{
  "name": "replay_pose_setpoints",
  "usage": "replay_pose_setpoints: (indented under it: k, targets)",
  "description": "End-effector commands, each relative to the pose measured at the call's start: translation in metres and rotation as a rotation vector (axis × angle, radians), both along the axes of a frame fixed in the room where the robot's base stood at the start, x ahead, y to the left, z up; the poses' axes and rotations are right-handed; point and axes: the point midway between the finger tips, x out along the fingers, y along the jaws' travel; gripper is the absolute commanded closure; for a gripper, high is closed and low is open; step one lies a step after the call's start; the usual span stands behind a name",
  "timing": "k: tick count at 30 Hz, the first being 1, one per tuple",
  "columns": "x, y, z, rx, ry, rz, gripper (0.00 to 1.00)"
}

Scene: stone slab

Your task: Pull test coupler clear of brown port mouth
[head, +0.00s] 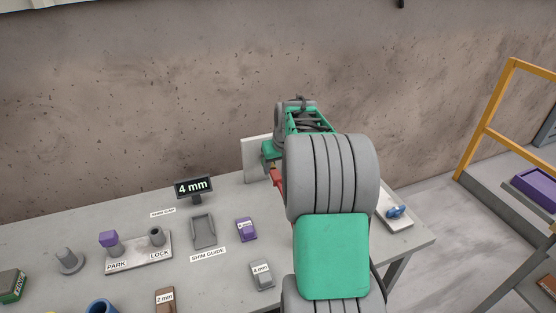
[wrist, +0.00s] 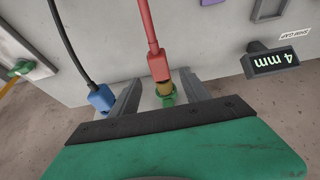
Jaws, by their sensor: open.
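In the wrist view a red coupler (wrist: 158,66) on a red cable has its end at a brown-gold piece (wrist: 162,88), which may be the brown port mouth. A green ring (wrist: 168,99) sits just beyond it. I cannot tell how deep the coupler sits. My gripper (wrist: 164,84) is open, one finger on each side of the brown-gold piece, with gaps visible. A blue coupler (wrist: 100,98) on a black cable is left of the left finger. In the head view my arm hides most of this; a bit of red (head: 277,179) shows beside it.
A pale panel (head: 252,164) stands near the back edge. A tray with a blue item (head: 396,212) is at the right.

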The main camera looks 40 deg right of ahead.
Motion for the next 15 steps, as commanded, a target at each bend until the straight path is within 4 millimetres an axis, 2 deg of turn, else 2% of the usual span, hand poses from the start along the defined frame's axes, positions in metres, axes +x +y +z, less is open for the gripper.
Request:
replay_pose_setpoints:
  k: [7,15]
  targets:
    - [0.016,-0.004,-0.04,0.002,0.003,0.0,0.45]
    - [0.021,-0.005,-0.052,-0.001,0.0,0.0,0.45]
